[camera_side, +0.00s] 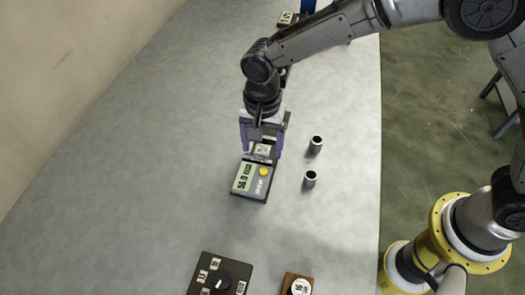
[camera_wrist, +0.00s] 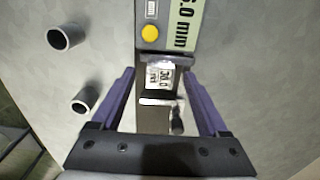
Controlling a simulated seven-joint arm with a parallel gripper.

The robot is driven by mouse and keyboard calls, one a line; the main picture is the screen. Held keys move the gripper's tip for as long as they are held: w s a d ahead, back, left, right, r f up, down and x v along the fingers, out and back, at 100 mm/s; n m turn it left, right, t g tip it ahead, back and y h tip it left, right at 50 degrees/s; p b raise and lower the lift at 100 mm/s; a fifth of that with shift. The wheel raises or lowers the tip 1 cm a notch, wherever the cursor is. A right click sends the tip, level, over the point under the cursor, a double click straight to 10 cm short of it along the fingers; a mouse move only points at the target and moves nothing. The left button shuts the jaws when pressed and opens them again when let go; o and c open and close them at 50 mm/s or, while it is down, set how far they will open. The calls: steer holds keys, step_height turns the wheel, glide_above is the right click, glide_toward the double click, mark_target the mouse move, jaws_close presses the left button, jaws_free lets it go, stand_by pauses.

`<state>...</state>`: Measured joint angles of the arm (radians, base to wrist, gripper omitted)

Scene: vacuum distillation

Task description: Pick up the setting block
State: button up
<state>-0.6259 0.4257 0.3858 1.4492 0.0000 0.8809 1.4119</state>
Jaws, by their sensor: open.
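A small block with a white label reading about 30.0 mm (camera_wrist: 160,78), which seems to be the setting block, sits at the near end of a grey instrument (camera_wrist: 152,10) in the wrist view. In the side view the label (camera_side: 263,150) shows just behind the instrument (camera_side: 250,183), which has a yellow button and a display. My gripper (camera_wrist: 159,73) is open, its purple fingers on either side of the block with gaps visible. In the side view my gripper (camera_side: 261,153) is low over the block and partly hides it. A small metal knob (camera_wrist: 177,121) lies between the fingers.
Two small grey cylinders (camera_side: 316,145) (camera_side: 310,179) stand to the right of the instrument. A dark panel with a knob (camera_side: 222,279) and a brown block with a white dial (camera_side: 298,287) are at the front. The table (camera_side: 130,170) is clear on the left.

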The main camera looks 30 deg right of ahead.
steer(key=shift+f, duration=0.35)
steer(key=shift+c, duration=0.3)
jaws_close()
steer(key=shift+r, duration=0.15)
